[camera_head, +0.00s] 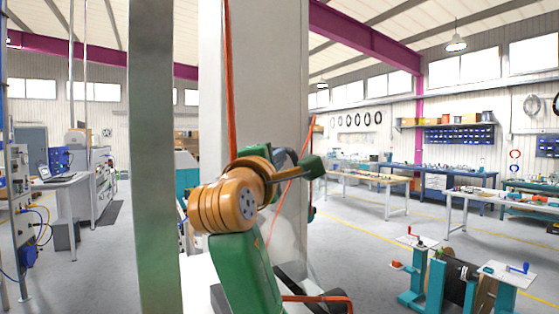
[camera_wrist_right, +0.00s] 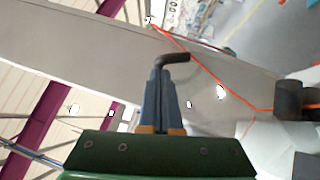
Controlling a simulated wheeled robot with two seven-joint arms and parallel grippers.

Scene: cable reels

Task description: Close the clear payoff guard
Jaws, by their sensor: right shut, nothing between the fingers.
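My right gripper (camera_head: 282,157) is raised in front of a tall pale column, with its green and orange arm below. In the right wrist view its blue-grey fingers (camera_wrist_right: 163,80) are together. A dark bent bar (camera_wrist_right: 174,58) shows at the fingertips; I cannot tell whether it touches them or belongs to the guard. A faint, see-through surface that looks like the clear guard (camera_head: 297,243) shows behind my right arm, low beside the column. Its outline is hard to make out and much of it is hidden, so its angle is unclear. My left gripper is out of view.
An orange cable (camera_head: 230,80) hangs down the pale column (camera_head: 262,70); it also crosses the wrist view (camera_wrist_right: 205,68). A grey-green post (camera_head: 152,150) stands left. A teal reel stand (camera_head: 462,280) is at lower right. Open floor (camera_head: 350,235) lies before the benches.

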